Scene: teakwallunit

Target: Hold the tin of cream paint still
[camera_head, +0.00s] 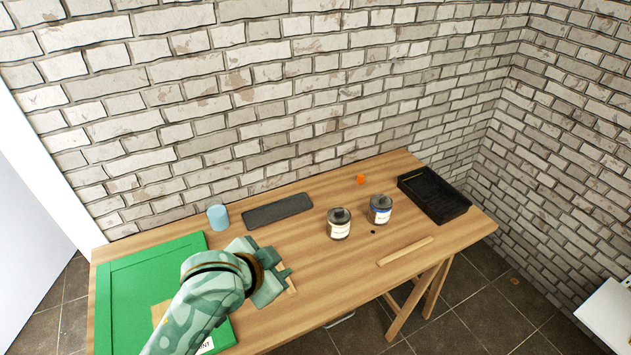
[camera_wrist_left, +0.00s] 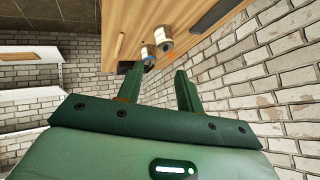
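Two grey paint tins with dark lids stand upright on the wooden table. The nearer tin (camera_head: 339,229) has a pale label and shows in the left wrist view (camera_wrist_left: 164,40) with an orange-brown band. The other tin (camera_head: 380,211), with a blue-edged label, stands just right of it and also shows in the wrist view (camera_wrist_left: 149,55). Neither label is readable, so I cannot be sure which is cream. My left gripper (camera_head: 287,281) is left of and nearer than both tins, apart from them. In the wrist view its fingers (camera_wrist_left: 159,88) are apart and empty.
A green panel (camera_head: 150,265) lies at the left. A blue cylinder (camera_head: 218,217), a dark flat tray (camera_head: 278,211) and an orange item (camera_head: 361,179) lie along the back. A black paint tray (camera_head: 433,195) and a wooden stick (camera_head: 405,251) are at the right. A brick wall stands behind.

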